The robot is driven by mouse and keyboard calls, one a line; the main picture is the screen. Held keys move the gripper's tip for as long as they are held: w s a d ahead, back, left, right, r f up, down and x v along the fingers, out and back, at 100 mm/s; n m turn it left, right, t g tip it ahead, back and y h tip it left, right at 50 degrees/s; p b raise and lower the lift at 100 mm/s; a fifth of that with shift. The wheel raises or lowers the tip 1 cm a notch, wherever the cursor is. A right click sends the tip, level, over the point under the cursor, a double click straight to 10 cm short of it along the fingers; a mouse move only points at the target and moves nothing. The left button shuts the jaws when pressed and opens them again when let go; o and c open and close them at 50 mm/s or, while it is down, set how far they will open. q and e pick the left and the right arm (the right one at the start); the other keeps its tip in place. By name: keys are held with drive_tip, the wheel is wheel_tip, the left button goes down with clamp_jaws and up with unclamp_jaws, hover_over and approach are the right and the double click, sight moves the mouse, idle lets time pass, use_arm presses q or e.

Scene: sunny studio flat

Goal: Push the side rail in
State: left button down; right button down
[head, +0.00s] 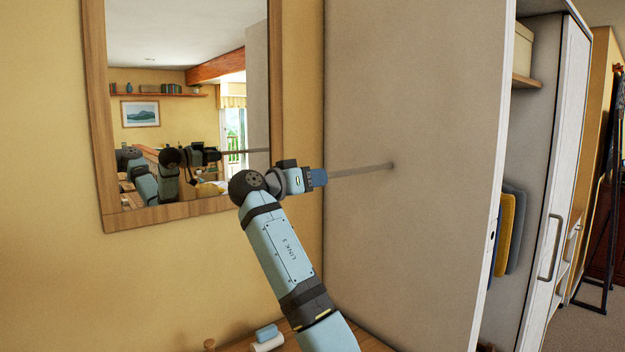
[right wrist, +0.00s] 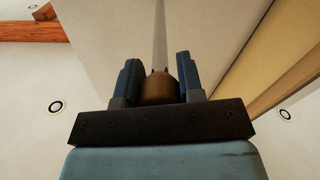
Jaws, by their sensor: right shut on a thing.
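The side rail (head: 362,170) is a thin grey rod standing out from the grey side panel of the wardrobe (head: 420,240). In the head view its far end meets the panel and its near end is at my right gripper (head: 318,177). In the right wrist view the rail (right wrist: 159,38) runs away from a brown rounded knob (right wrist: 159,88). My right gripper (right wrist: 158,80) is shut on this knob, with one dark blue finger on each side. A length of rail shows between the gripper and the panel. My left gripper is not in view.
A wood-framed mirror (head: 180,60) hangs on the yellow wall left of my right arm and reflects the arm. The wardrobe's open front at right shows hanging clothes (head: 510,230) and a white door (head: 565,150). A wooden top (head: 245,344) with small items lies below.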

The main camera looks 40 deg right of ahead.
sight(343, 173)
drive_tip(key=d+b, duration=0.1)
drive_tip(key=d, duration=0.6)
drive_tip(key=w+d+b, duration=0.1)
drive_tip(key=d, duration=1.5)
drive_tip(key=shift+w+d+b, duration=0.2)
drive_tip(key=shift+w+b, duration=0.2)
drive_tip(key=c, duration=0.8)
unclamp_jaws()
drive_tip(key=shift+o, duration=0.2)
drive_tip(key=shift+a, duration=0.1)
drive_tip(key=shift+a, duration=0.25)
drive_tip(key=a, duration=0.4)
drive_tip(key=a+b, duration=0.1)
drive_tip(key=a, duration=0.3)
drive_tip(key=s+a+b, duration=0.1)
drive_tip(key=a, duration=0.4)
drive_tip(key=shift+a, duration=0.1)
